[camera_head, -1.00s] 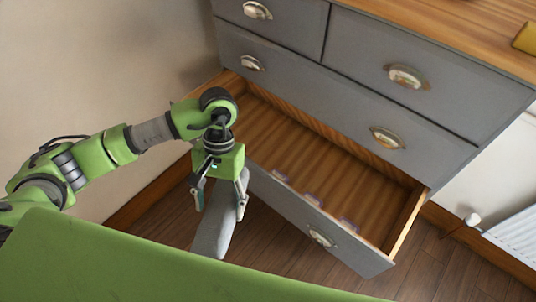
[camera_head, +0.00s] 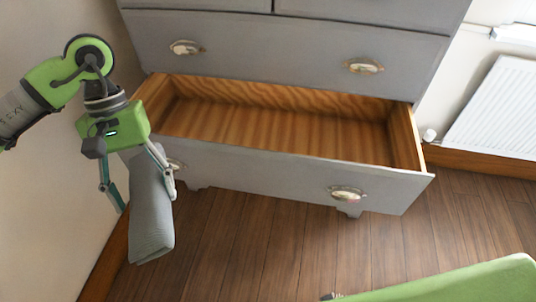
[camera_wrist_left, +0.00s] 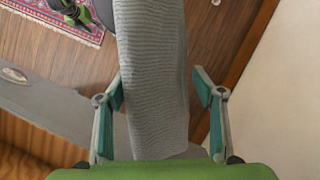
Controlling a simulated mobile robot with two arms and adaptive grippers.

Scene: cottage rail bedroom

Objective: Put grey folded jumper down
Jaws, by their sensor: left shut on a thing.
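The grey folded jumper (camera_head: 151,215) hangs below my left gripper (camera_head: 140,190), in front of the left end of the open drawer. My left gripper is shut on it. In the left wrist view the jumper (camera_wrist_left: 152,75) stands between the two fingers of the gripper (camera_wrist_left: 160,110). The open bottom drawer (camera_head: 290,177) of the grey chest is empty as far as I see, with a bare wooden floor. The jumper is outside the drawer, over the floorboards. My right gripper is not in view.
The grey chest of drawers (camera_head: 270,42) stands behind the open drawer. A white radiator (camera_head: 497,110) is on the wall at right, with a valve beside it. A patterned red rug (camera_wrist_left: 62,15) shows in the left wrist view.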

